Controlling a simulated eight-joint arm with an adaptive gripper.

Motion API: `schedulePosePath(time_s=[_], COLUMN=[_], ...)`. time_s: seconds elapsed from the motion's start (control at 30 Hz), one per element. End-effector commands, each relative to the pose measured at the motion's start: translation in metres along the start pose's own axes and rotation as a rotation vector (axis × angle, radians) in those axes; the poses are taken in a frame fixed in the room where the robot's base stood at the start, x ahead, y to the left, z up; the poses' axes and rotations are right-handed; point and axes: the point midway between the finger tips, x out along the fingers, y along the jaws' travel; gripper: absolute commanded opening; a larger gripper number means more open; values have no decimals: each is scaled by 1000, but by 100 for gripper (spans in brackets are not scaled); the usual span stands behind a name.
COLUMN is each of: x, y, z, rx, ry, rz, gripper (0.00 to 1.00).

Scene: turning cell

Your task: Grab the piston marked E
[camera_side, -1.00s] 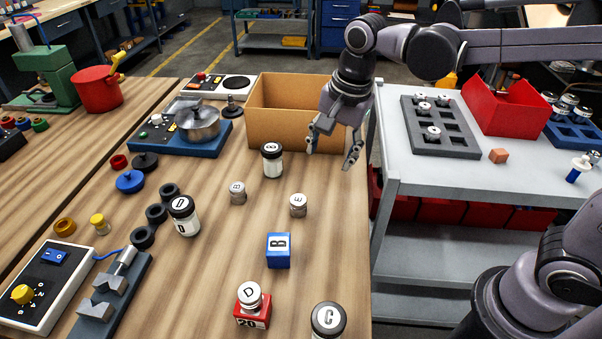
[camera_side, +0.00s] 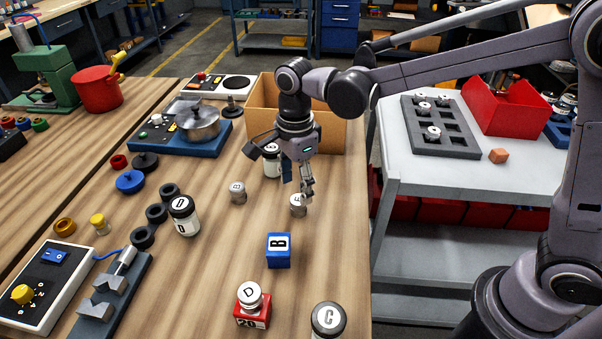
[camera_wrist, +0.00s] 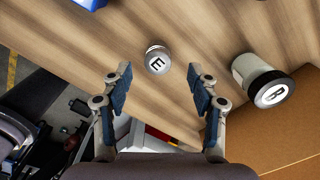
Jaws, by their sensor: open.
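The piston marked E (camera_side: 298,206) is a small grey metal cylinder standing upright on the wooden bench. My gripper (camera_side: 299,190) is close above it, and its fingers partly cover it in the side view. In the wrist view the E piston (camera_wrist: 157,59) shows its lettered top, slightly beyond the fingertips and between their lines. My gripper (camera_wrist: 160,88) is open there with nothing between the fingers. A second grey piston (camera_side: 238,193) stands to the left. A piston marked D (camera_side: 250,295) sits on a red block marked 20.
A black-capped jar (camera_side: 271,163) stands just behind my gripper, before the cardboard box (camera_side: 330,132). In the wrist view this jar (camera_wrist: 262,82) is right of the fingers. A blue B block (camera_side: 278,252) stands in front. Jar D (camera_side: 184,216) is left; jar C (camera_side: 328,320) is near.

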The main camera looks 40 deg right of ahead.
Motion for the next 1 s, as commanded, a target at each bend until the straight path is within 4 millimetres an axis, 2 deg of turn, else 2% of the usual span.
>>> schedulePosePath(time_s=[0.17, 0.43, 0.77, 0.8, 1.0], x=[14, 46, 53, 53, 53], y=[1, 3, 3, 3, 3], z=[-1, -3, -3, -3, -3], rx=[0, 0, 0, 0, 0], ry=[0, 0, 0, 0, 0], rz=[0, -1, -2, -1, -2], gripper=[60, 60, 60, 54, 0])
